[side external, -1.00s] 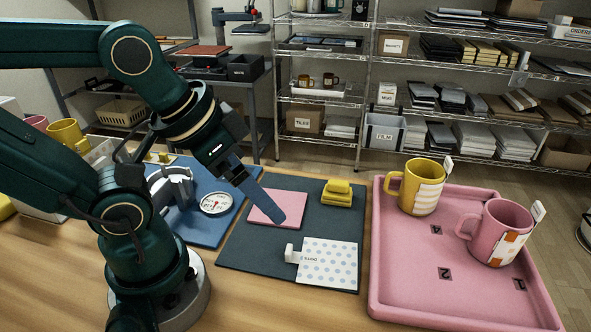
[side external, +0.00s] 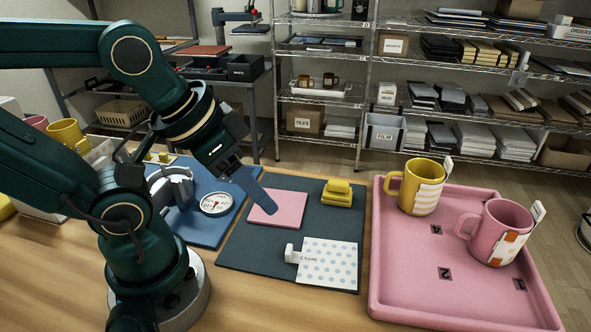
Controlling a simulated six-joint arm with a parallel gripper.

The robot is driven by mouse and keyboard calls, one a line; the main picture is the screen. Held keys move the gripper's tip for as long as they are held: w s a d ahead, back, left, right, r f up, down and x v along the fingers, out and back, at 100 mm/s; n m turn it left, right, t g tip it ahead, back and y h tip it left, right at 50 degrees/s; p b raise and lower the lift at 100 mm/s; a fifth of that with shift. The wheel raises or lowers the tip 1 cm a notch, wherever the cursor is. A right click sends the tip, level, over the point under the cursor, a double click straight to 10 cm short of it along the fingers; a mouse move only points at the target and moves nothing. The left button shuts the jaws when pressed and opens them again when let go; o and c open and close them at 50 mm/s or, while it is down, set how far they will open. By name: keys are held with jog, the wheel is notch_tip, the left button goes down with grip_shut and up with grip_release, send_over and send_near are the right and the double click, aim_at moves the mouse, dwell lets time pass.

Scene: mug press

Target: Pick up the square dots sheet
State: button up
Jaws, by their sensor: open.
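The square dots sheet (side external: 330,264) is white with pale blue dots and lies on the dark mat (side external: 253,254). A white tab (side external: 292,254) stands at its left edge. My gripper (side external: 268,209) points down over the pink square (side external: 283,210), behind and to the left of the dots sheet. It is open and apart from the sheet. Only one blue finger shows clearly; the other is hidden behind it.
A yellow block (side external: 338,193) sits at the mat's back right. The pink tray (side external: 395,312) on the right holds a yellow mug (side external: 408,192) and a pink mug (side external: 493,238). A mug press with a dial (side external: 216,203) stands left of the mat.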

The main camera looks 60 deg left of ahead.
jog(key=n+g, duration=0.2)
jog(key=n, duration=0.6)
send_over(288, 251)
notch_tip(288, 251, down, 3)
notch_tip(288, 251, down, 6)
jog(key=n+g, duration=0.1)
jog(key=g, duration=0.2)
jog(key=shift+w+r+n, duration=0.15)
jog(key=shift+r+n, duration=0.05)
jog(key=shift+n, duration=0.2)
jog(key=shift+s+f+g, duration=0.2)
jog(key=shift+f+g, duration=0.1)
jog(key=shift+f, duration=2.65)
grip_shut()
